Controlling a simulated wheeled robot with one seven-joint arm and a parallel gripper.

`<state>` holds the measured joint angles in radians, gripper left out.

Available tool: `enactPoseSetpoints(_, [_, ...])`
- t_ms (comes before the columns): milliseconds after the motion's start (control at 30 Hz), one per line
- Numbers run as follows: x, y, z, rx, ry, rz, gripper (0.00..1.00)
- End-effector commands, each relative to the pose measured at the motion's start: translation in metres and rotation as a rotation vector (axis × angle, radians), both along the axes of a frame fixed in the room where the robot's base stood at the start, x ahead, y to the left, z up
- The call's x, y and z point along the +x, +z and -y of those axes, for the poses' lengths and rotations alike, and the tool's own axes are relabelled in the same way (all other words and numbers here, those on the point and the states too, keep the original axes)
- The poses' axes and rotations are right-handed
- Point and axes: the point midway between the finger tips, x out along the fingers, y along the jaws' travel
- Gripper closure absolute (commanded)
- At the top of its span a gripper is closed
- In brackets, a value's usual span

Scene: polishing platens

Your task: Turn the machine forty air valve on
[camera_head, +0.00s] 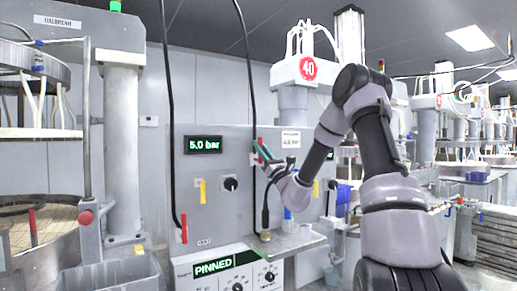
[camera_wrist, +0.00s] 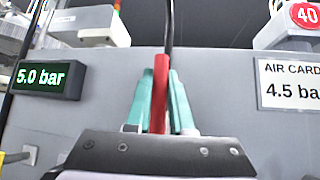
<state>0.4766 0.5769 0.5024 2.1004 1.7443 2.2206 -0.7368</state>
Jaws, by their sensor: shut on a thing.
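A red valve handle (camera_wrist: 160,95) stands upright between the teal fingers of my gripper (camera_wrist: 161,75) in the wrist view. The fingers are shut on it, and a black hose rises above it. In the head view my gripper (camera_head: 263,150) is at the grey wall panel, right of the pressure display, and the red handle is mostly hidden by the fingers. The round red 40 sign (camera_head: 308,68) is on the machine head above right; it also shows in the wrist view (camera_wrist: 306,14). The valve body is hidden.
The display (camera_head: 203,145) reads 5.0 bar. An air card (camera_wrist: 290,84) reads 4.5 bar. Another red handle (camera_head: 183,228) hangs on a hose at left. Yellow handles and a black knob (camera_head: 230,184) sit on the panel, above a PINNED console (camera_head: 228,265).

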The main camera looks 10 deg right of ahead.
Motion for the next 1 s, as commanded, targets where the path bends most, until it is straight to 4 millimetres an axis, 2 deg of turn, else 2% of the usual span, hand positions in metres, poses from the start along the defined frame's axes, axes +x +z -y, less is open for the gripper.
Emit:
enactPoseSetpoints(600, [0.0008, -0.0011, 0.0030, 0.037, -0.001, -0.014, 1.00])
enactPoseSetpoints(633, [0.0008, -0.0011, 0.0030, 0.037, -0.001, -0.014, 0.68])
enactPoseSetpoints(667, [0.0009, -0.0011, 0.0030, 0.037, -0.001, -0.014, 0.56])
enactPoseSetpoints(700, [0.0008, -0.0009, 0.0029, 0.037, -0.001, -0.014, 0.49])
enactPoseSetpoints(1000, [0.0003, -0.0010, 0.0025, 0.036, -0.001, -0.013, 0.49])
